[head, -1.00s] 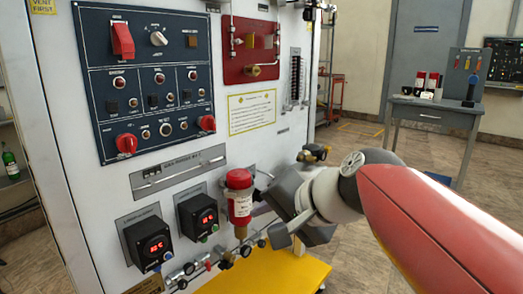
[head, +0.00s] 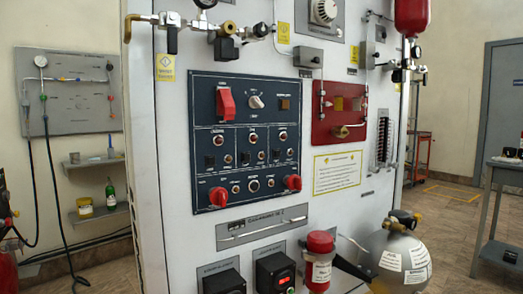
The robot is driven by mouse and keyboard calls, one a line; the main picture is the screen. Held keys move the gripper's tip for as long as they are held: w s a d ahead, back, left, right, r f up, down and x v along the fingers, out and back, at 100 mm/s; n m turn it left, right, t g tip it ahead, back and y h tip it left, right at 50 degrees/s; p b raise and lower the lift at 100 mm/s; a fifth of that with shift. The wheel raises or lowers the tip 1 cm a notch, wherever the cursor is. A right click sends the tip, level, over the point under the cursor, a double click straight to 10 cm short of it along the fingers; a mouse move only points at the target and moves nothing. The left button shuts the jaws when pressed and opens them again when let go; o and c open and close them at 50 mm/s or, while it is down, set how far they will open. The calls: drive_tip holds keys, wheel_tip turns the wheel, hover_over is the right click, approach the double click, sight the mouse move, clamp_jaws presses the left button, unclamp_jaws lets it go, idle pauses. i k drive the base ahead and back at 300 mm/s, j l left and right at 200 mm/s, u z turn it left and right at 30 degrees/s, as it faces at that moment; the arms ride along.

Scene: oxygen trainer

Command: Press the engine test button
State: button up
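A dark blue control panel (head: 245,143) is on the front of the white cabinet. Its top row has a red flip switch or cover (head: 226,104), a white rotary knob (head: 256,102) and a small brown square button (head: 284,103). Below are three columns, each with a round light and a small black square button, such as the left one (head: 209,162). A bottom row has round parts between two red knobs (head: 218,197) (head: 293,183). The labels are too small to read, so I cannot tell which is the engine test button. My gripper is not in view.
Black display boxes (head: 275,272) and a drawer-like handle (head: 262,229) are below the panel. Pipes and valves (head: 225,30) run above. The space directly before the panel looks clear.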

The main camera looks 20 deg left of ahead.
sight(211, 161)
drive_tip(key=u, duration=1.35)
